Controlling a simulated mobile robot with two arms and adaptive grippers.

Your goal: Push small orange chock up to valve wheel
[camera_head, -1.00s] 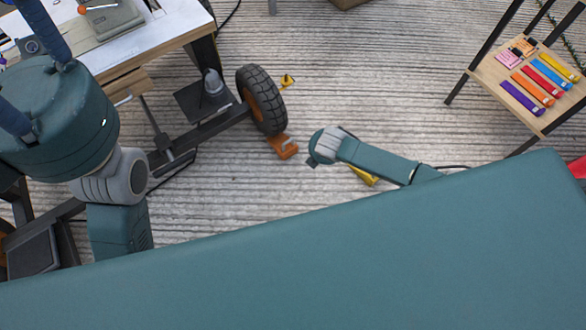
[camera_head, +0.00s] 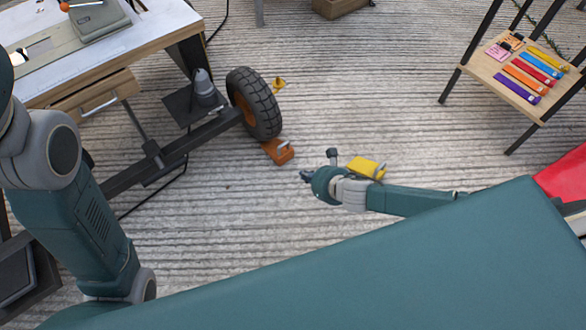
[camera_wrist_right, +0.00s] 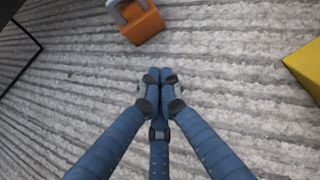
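The small orange chock (camera_head: 278,151) with a grey handle sits on the floor just below the cart's black-tyred wheel (camera_head: 254,104) in the head view. Whether chock and tyre touch, I cannot tell. No valve is discernible on the wheel. In the right wrist view the chock (camera_wrist_right: 144,26) is at the top, ahead of my fingertips with a gap of floor between. My right gripper (camera_head: 312,168) is low near the floor, right of the chock. In the right wrist view its fingers (camera_wrist_right: 158,88) are together and empty. My left arm shows at left; its gripper is out of view.
A yellow chock (camera_head: 366,167) lies beside my right gripper and also shows in the wrist view (camera_wrist_right: 306,66). A small yellow object (camera_head: 279,84) is behind the wheel. The cart (camera_head: 150,55) stands left, a stand with coloured bars (camera_head: 490,76) right.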

